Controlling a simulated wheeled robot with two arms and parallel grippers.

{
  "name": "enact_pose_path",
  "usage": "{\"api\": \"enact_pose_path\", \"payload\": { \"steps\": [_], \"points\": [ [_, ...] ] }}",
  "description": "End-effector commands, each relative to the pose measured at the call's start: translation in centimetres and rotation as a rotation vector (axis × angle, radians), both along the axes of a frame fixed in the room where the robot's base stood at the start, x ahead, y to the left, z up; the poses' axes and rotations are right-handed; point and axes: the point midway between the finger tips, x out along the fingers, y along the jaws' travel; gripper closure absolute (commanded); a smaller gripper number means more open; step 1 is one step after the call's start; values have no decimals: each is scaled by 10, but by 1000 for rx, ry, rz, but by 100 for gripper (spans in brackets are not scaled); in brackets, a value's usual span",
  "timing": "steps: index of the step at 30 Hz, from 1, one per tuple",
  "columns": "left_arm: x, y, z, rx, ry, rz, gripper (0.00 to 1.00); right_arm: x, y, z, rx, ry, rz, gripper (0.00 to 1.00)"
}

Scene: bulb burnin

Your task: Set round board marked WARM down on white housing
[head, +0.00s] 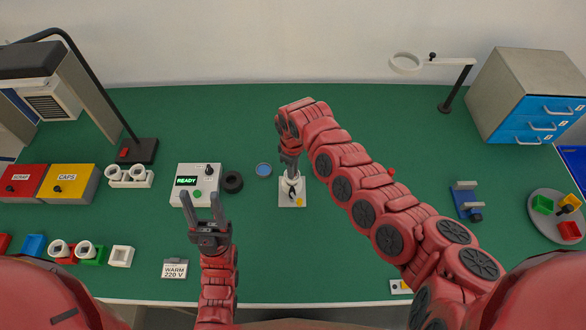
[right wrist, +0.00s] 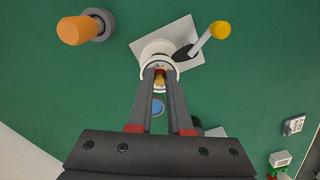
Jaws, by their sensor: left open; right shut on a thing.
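My right gripper (head: 290,166) points down over a small white fixture (head: 285,203) near the middle of the table. In the right wrist view its fingertips (right wrist: 160,74) are shut on a small round part with red and yellow details (right wrist: 159,80), which I take to be the board; no WARM marking is readable on it. A round white housing (right wrist: 152,48) stands on a white plate right at the fingertips. I cannot tell whether the part touches the housing. My left gripper (head: 201,198) is open and empty, left of the fixture.
A lever with a yellow knob (right wrist: 220,30) stands beside the housing. A READY box (head: 199,183), a black ring (head: 232,182) and a blue disc (head: 264,169) are to the left. Green table behind the fixture is clear.

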Motion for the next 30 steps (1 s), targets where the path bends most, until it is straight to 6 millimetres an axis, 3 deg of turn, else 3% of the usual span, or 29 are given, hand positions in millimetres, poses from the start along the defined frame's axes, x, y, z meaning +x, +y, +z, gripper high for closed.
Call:
{"api": "enact_pose_path", "payload": {
  "steps": [11, 12, 18, 25, 30],
  "points": [
    [0, 0, -1, 0, 0, 0, 50, 0, 0, -3, 0, 0, 0, 100],
    [0, 0, -1, 0, 0, 0, 50, 0, 0, -3, 0, 0, 0, 79],
    [0, 0, -1, 0, 0, 0, 50, 0, 0, -3, -1, -1, 0, 48],
    [0, 0, -5, 0, 0, 0, 50, 2, -1, 4, 1, -3, -3, 48],
    [0, 0, -16, 0, 0, 0, 50, 3, -1, 32, 3, -7, -3, 48]
  ]
}}
